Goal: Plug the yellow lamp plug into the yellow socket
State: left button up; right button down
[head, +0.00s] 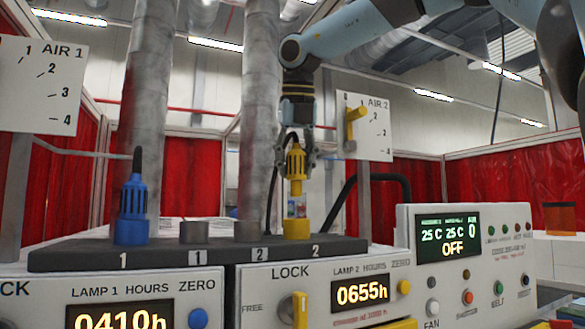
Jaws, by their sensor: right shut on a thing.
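The yellow lamp plug (296,168) is upright in my right gripper (295,158), whose fingers close around its upper part. It is directly above the yellow socket (297,229), which stands on the dark strip by the right-hand "2" label. A short pale, partly clear section with red and blue colour shows between the plug's yellow body and the socket. I cannot tell whether the plug's lower end is inside the socket. A dark cable rises from the plug's top. My left gripper is not in view.
A blue plug (133,198) sits in the blue socket (131,232) at the left. The AIR 2 dial's yellow handle (355,125) is close to the right of my gripper. A black hose (372,180) arches behind the control panel.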

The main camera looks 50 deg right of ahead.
aim_at(294, 196)
jog(key=shift+d+f, duration=0.1)
jog(key=shift+f, duration=0.35)
jog(key=shift+f+b, duration=1.2)
jog(key=shift+f, duration=0.15)
jog(key=shift+f+b, duration=1.3)
jog(key=shift+b, duration=0.1)
jog(key=shift+f+b, duration=0.6)
jog(key=shift+b, duration=0.05)
jog(key=c, duration=0.9)
grip_release()
jog(key=shift+r, duration=0.1)
